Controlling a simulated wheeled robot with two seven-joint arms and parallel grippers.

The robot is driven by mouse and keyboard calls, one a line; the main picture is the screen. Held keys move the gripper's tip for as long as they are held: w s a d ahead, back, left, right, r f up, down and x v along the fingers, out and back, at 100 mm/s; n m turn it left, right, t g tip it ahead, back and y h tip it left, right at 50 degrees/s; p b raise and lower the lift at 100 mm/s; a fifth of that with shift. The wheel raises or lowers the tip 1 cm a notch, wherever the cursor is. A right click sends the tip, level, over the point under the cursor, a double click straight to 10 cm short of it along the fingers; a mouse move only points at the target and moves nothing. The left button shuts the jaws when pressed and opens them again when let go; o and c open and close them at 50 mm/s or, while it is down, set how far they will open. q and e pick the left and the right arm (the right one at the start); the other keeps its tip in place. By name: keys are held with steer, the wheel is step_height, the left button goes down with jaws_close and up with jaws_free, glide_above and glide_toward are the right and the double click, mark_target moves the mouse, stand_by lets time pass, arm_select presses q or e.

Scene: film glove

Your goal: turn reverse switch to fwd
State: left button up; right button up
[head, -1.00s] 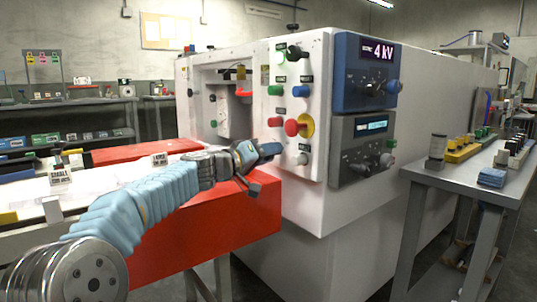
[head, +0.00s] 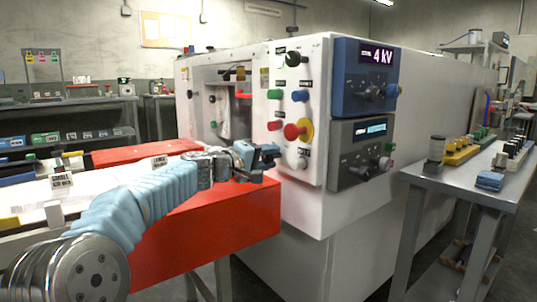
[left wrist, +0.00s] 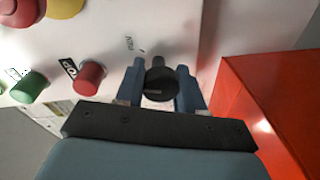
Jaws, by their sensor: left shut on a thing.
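The reverse switch, a black rotary knob (left wrist: 160,82), sits on the white control panel (left wrist: 120,30) in the left wrist view, near the panel's edge. A small label is beside it, too small to read surely. My left gripper (left wrist: 160,72) has a blue finger on each side of the knob and is shut on it. In the head view my left gripper (head: 271,155) is at the lower left of the panel (head: 318,110), and it hides the knob there. My right gripper is not in view.
A red mushroom button (head: 291,131) on a yellow plate and a red button (left wrist: 88,78) are close to the gripper. A side table (head: 465,180) stands at the right.

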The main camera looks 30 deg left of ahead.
arm_select(q)
steer(key=n+p, duration=0.1)
steer(key=n, duration=0.2)
steer(key=shift+a+n+p, duration=0.15)
steer(key=shift+n+p, duration=0.15)
steer(key=shift+p, duration=0.05)
steer(key=n+p, duration=0.2)
steer(key=n, duration=0.1)
steer(key=shift+g, duration=0.4)
steer(key=n+h+p, duration=0.1)
steer(key=n, duration=0.2)
steer(key=shift+f+p, duration=0.15)
steer(key=shift+p, duration=0.25)
steer(key=shift+f+n+p, duration=0.1)
steer(key=shift+n+p, duration=0.35)
steer(key=shift+n, duration=0.25)
steer(key=shift+f+g, duration=0.1)
steer(key=shift+g, duration=0.2)
steer(key=o, duration=1)
steer(key=shift+s, duration=0.15)
